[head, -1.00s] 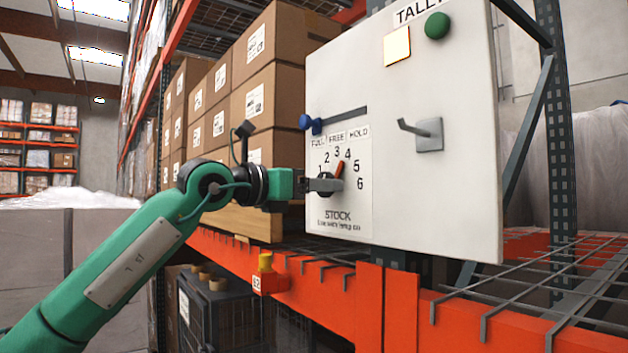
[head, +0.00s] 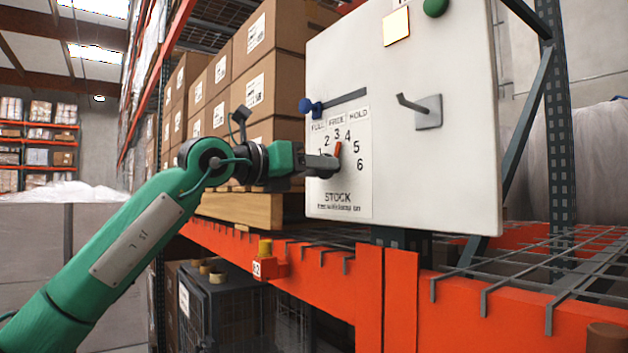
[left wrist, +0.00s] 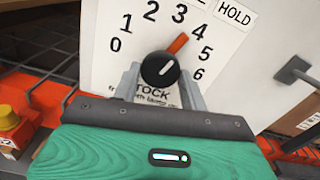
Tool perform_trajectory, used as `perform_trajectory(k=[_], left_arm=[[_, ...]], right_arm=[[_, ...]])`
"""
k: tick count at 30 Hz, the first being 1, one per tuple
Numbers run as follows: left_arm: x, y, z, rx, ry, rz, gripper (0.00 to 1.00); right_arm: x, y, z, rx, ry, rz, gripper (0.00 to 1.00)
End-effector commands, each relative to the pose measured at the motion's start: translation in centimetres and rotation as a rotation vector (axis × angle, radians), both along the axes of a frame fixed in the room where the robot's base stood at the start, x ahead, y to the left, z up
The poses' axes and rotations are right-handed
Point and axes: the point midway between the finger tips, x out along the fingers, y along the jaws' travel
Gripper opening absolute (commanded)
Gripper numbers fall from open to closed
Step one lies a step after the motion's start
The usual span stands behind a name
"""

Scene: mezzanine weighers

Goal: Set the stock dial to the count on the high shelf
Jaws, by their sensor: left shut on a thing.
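The stock dial (left wrist: 160,69) is a round black knob with an orange-red pointer on a white scale sheet (head: 341,190), numbered 0 to 6 in the left wrist view. The pointer stands between 3 and 4. My left gripper (head: 325,165) comes in from the left and is shut on the dial knob. In the left wrist view its two grey fingers (left wrist: 160,88) stand on either side of the knob. In the head view the fingers hide most of the knob. My right gripper is not in view.
The white panel (head: 440,175) also carries a blue slider knob (head: 306,106) at its slot's left end, a grey lever (head: 428,110) and a green button (head: 435,6). Stacked cartons (head: 272,90) stand behind, left. An orange beam (head: 330,290) with a yellow-topped red box (head: 267,263) runs below.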

Motion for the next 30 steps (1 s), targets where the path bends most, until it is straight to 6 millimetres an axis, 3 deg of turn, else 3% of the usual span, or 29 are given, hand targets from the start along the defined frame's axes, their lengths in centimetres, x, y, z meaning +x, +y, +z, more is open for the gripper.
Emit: perform_trajectory(k=[3, 12, 30], left_arm=[[-0.1, 0.0, -0.3, -0.053, 0.066, 0.000, 0.20], [-0.1, 0.1, -0.1, -0.154, 0.206, 0.001, 0.20], [-0.1, 0.0, 0.2, -0.201, 0.271, 0.000, 0.20]], right_arm=[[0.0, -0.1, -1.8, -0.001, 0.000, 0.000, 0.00], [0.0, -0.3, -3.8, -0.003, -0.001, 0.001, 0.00], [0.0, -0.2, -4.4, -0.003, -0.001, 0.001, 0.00]])
